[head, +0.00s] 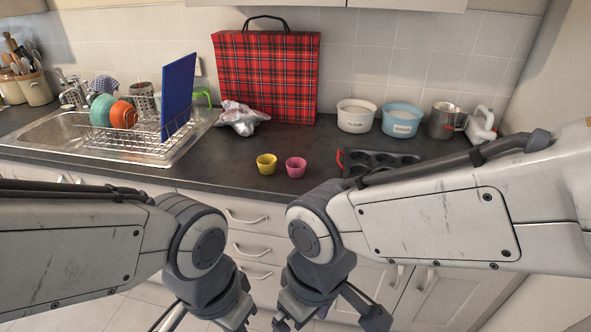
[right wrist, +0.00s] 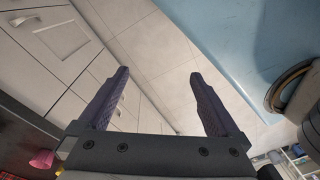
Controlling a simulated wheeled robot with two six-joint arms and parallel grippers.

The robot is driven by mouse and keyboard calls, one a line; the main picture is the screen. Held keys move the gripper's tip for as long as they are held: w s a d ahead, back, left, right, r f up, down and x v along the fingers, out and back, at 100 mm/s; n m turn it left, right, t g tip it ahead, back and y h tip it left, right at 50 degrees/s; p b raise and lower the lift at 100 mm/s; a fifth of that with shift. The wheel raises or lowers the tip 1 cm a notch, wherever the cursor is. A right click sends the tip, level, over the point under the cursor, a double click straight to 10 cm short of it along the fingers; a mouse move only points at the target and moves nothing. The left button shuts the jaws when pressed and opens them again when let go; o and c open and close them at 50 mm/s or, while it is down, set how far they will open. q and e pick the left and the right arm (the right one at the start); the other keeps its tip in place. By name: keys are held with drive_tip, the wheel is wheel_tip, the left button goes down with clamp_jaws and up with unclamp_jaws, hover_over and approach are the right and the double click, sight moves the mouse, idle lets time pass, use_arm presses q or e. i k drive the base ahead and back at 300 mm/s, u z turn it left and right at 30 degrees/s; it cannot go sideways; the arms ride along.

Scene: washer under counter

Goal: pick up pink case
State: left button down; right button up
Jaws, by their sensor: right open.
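The pink case (head: 296,167) is a small fluted cup standing upright on the dark counter, just right of a similar yellow case (head: 266,163). A pink bit (right wrist: 42,160), probably the same case, shows at the lower left edge of the right wrist view. My right gripper (head: 325,318) is below and in front of the counter edge, pointing down, apart from the case. In the right wrist view its fingers (right wrist: 158,75) are spread with only floor between them. My left gripper (head: 207,318) hangs low in front of the drawers, its fingers apart and partly cut off by the frame.
A dark muffin tin (head: 378,160) with red handles lies right of the cases, partly behind my right arm. A tartan bag (head: 267,75), crumpled foil (head: 242,117), tubs (head: 356,116) and a metal jug (head: 442,120) stand behind. A sink with a dish rack (head: 140,135) is left.

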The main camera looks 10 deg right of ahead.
sight(296, 169)
drive_tip(key=u, duration=0.5)
drive_tip(key=i, duration=1.2)
drive_tip(key=z, duration=0.6)
